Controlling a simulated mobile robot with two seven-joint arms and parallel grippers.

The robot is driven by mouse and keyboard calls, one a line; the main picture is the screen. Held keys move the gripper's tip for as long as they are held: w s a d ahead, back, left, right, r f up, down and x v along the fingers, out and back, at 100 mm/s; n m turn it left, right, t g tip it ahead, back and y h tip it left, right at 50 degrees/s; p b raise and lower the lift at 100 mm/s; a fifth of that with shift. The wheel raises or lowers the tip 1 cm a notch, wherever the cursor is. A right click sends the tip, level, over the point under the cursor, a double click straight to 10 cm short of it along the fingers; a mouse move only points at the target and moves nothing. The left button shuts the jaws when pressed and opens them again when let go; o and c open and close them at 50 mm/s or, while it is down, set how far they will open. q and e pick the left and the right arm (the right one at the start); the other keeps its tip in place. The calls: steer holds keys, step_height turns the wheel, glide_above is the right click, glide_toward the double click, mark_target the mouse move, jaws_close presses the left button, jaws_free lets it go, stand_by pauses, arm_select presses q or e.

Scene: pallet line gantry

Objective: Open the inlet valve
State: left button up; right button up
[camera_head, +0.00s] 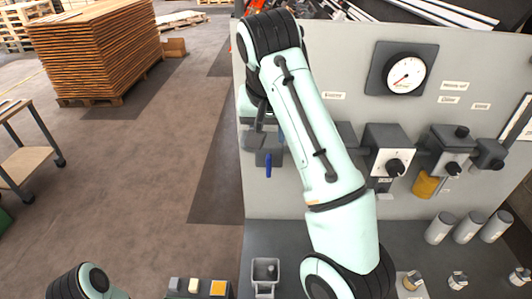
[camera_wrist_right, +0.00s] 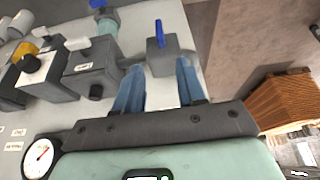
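A valve with a grey block body (camera_head: 270,151) and a blue lever (camera_head: 268,166) sits on the left part of the grey panel. The lever hangs down in the head view. In the right wrist view the valve body (camera_wrist_right: 162,57) and blue lever (camera_wrist_right: 158,32) lie just beyond the fingertips, roughly between them. My right gripper (camera_wrist_right: 160,82) is open, with its two blue fingers apart and nothing between them. In the head view my right arm hides part of the valve's surroundings and most of the gripper. My left gripper is not in view.
The panel (camera_head: 300,200) also bears a round gauge (camera_head: 404,75), a black knob on a white-faced box (camera_head: 390,160) and a yellow part (camera_head: 426,185). A shelf below holds grey cylinders (camera_head: 466,228) and a small grey tray (camera_head: 265,272).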

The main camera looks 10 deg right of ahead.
mark_target(269, 160)
steer(key=x, duration=0.3)
steer(key=b+x, duration=0.1)
steer(key=x, duration=0.3)
steer(key=b+x, duration=0.1)
steer(key=x, duration=0.3)
steer(key=shift+s+f, duration=0.2)
steer(key=shift+f, duration=0.1)
steer(key=shift+w+f, duration=0.2)
steer(key=shift+f, duration=0.15)
steer(key=shift+w+f+b, duration=0.3)
steer(key=shift+w+f, duration=0.1)
steer(key=shift+w, duration=0.05)
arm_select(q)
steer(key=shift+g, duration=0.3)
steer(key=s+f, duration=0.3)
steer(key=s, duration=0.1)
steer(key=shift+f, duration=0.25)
arm_select(e)
steer(key=shift+s, duration=0.1)
jaws_close()
